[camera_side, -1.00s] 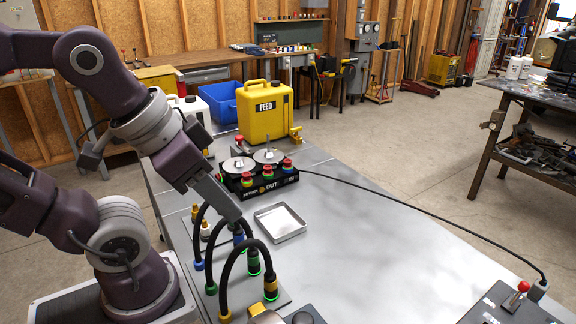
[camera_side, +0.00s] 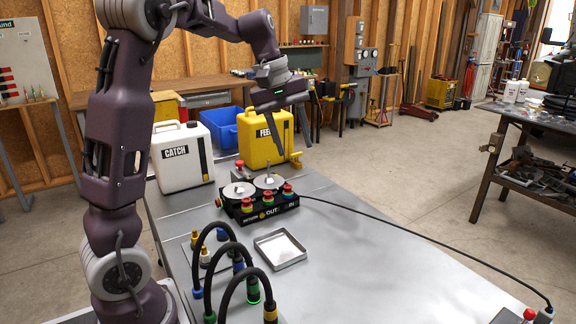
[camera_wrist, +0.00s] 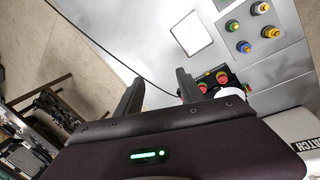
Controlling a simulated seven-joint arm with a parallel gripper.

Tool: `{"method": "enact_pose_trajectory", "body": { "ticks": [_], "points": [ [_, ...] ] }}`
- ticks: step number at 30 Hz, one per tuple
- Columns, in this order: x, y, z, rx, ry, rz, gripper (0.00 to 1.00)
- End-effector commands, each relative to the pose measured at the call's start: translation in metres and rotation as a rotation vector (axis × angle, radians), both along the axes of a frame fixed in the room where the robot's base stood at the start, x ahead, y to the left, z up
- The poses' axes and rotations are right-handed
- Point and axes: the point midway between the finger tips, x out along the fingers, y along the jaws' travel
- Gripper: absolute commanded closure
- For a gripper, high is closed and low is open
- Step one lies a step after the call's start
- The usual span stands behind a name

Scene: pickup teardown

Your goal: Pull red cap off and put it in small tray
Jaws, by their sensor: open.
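Several red caps sit on the black pump unit (camera_side: 267,213) on the bench, among them a left front one (camera_side: 247,204), a middle one (camera_side: 268,198) and a right one (camera_side: 288,188). Two also show in the wrist view, a right one (camera_wrist: 222,77) and a left one (camera_wrist: 203,87). The small tray (camera_side: 281,250) is shallow, square and empty, in front of the unit; it also shows in the wrist view (camera_wrist: 192,33). My gripper (camera_side: 296,142) is open and empty, high above and behind the unit, fingers pointing down. Its fingers also show in the wrist view (camera_wrist: 160,76).
Black hoses (camera_side: 234,256) arch over a plate of coloured fittings at the front left. A yellow FEED jug (camera_side: 259,145) and a white CATCH jug (camera_side: 181,158) stand behind the unit. A black cable (camera_side: 420,218) runs right. The bench right of the tray is clear.

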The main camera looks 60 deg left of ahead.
Motion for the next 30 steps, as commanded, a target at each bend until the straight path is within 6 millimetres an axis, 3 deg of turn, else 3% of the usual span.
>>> {"method": "enact_pose_trajectory", "body": {
  "ticks": [1,3,6,9,22,30],
  "points": [
    [0.024,0.035,-0.022,-0.001,0.057,0.115,0.55],
    [0.048,0.077,-0.050,0.007,0.119,0.251,0.55],
    [0.069,0.118,-0.091,0.036,0.193,0.375,0.55],
    [0.078,0.139,-0.119,0.061,0.242,0.434,0.55],
    [0.081,0.146,-0.189,0.071,0.268,0.456,0.55],
    [0.081,0.146,-0.204,0.074,0.265,0.455,0.55]
  ]
}}
